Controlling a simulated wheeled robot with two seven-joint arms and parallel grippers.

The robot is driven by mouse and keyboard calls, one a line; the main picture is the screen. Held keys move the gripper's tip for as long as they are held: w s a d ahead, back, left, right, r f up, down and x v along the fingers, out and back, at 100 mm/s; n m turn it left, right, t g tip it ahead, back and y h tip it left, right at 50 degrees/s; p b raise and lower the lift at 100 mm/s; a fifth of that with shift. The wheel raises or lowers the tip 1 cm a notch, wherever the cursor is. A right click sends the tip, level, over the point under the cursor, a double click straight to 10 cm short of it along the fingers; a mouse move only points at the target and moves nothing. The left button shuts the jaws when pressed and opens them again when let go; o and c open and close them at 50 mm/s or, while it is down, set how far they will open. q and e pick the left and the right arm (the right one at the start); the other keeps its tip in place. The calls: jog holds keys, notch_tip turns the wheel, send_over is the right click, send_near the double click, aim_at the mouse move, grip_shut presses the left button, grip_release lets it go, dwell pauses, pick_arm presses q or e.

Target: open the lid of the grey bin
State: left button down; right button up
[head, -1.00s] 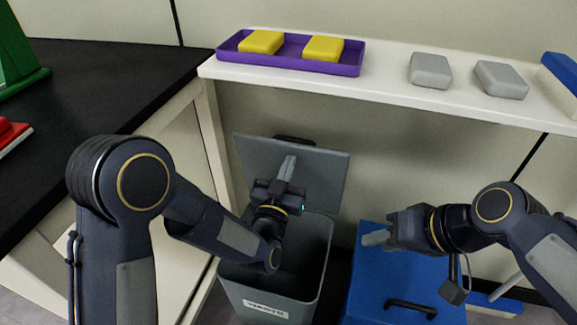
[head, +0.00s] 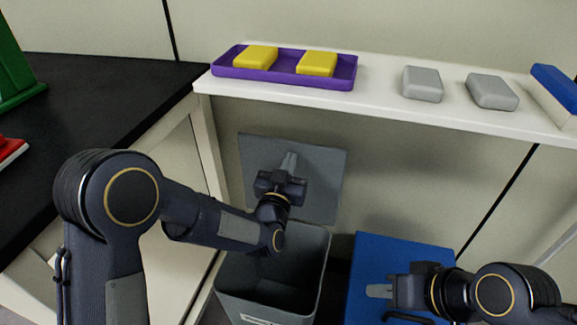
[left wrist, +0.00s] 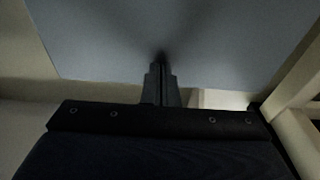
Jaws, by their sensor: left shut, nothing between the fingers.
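The grey bin (head: 322,262) stands below the white shelf with its mouth open. Its lid (head: 325,180) is raised and stands nearly upright at the back of the bin. My left gripper (head: 288,163) is shut and empty in front of the lid's inner face. In the left wrist view, the closed fingers (left wrist: 162,70) point at the lid (left wrist: 215,40), which fills most of the upper picture; I cannot tell whether they touch it. My right gripper (head: 378,291) is over the blue bin, its fingers seeming together, though their gap is not clear.
The blue bin (head: 400,252) with a closed lid stands right of the grey bin. The white shelf (head: 380,105) above holds a purple tray (head: 283,75) with yellow blocks (head: 317,64) and grey blocks (head: 423,84). A black counter (head: 90,110) is at the left.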

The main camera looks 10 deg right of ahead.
pick_arm(q)
jog(key=v, duration=0.8)
jog(key=s+a+r+n+g+y, duration=0.1)
jog(key=s+a+r+g, duration=0.15)
jog(key=a, duration=0.55)
jog(key=s+a+r+n+g+y, duration=0.1)
jog(key=a+n+g, duration=0.15)
jog(key=a, duration=0.45)
jog(key=s+a+f+n+g+y, duration=0.15)
jog(key=s+a+g, duration=0.3)
jog(key=s, duration=0.65)
jog(key=s+a+f+n+g, duration=0.1)
jog(key=s+a+f+g, duration=0.15)
jog(key=s+a, duration=0.6)
notch_tip(320, 180, up, 32)
jog(key=s+d+p, duration=0.2)
jog(key=p, duration=3)
jog(key=shift+s+d, duration=0.25)
jog(key=shift+d, duration=0.1)
jog(key=shift+s+f, duration=0.1)
